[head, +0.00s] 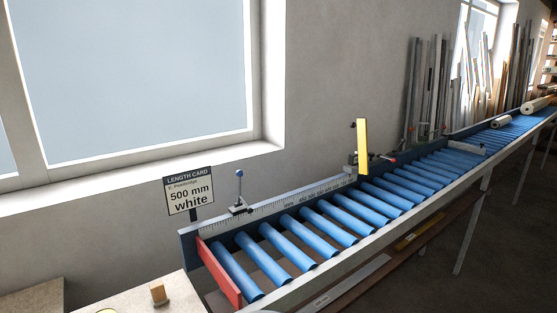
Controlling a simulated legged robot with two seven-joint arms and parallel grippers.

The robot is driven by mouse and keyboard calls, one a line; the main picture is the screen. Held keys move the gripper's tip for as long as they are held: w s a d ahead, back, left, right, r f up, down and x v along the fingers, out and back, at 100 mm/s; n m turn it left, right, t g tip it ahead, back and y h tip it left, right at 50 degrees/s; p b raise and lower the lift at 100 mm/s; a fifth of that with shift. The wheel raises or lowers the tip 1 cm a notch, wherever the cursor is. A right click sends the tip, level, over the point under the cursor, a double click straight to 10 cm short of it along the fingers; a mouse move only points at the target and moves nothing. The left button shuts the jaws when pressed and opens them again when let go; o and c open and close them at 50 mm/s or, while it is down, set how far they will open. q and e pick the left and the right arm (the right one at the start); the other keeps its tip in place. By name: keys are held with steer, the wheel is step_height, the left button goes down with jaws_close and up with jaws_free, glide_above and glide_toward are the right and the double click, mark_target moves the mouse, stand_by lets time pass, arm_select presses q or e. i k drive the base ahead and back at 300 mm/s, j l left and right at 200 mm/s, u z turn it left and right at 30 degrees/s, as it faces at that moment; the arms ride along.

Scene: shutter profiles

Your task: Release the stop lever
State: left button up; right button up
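A roller bench with blue rollers (322,232) runs from the lower middle to the far upper right, with a ruler scale (285,203) along its back rail. A small upright lever with a blue knob (239,189) stands on the back rail near the left end. Farther right on the rail is an upright yellow plate (362,147), with a small red-tipped handle (388,160) beside it. I cannot tell from this view which of the two levers is the stop lever, or whether either is locked. Neither of my grippers is in view.
A red plate (219,273) closes the bench's near end. A sign (190,192) reads "LENGTH CARD", "500 mm white". A wooden block (158,293) sits on a pale surface at lower left. Long profiles (427,90) lean on the back wall. The near rollers are bare.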

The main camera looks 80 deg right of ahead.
mark_target(393, 160)
steer(key=z, duration=3.25)
steer(key=i+l+u, duration=0.1)
steer(key=i+l, duration=0.55)
steer(key=l, duration=0.15)
steer(key=i+l+u, duration=0.15)
steer(key=i+l, duration=0.45)
steer(key=l, duration=0.25)
steer(key=i+l+u, duration=0.15)
steer(key=i+l, duration=0.4)
steer(key=l, duration=0.35)
steer(key=i+u, duration=0.05)
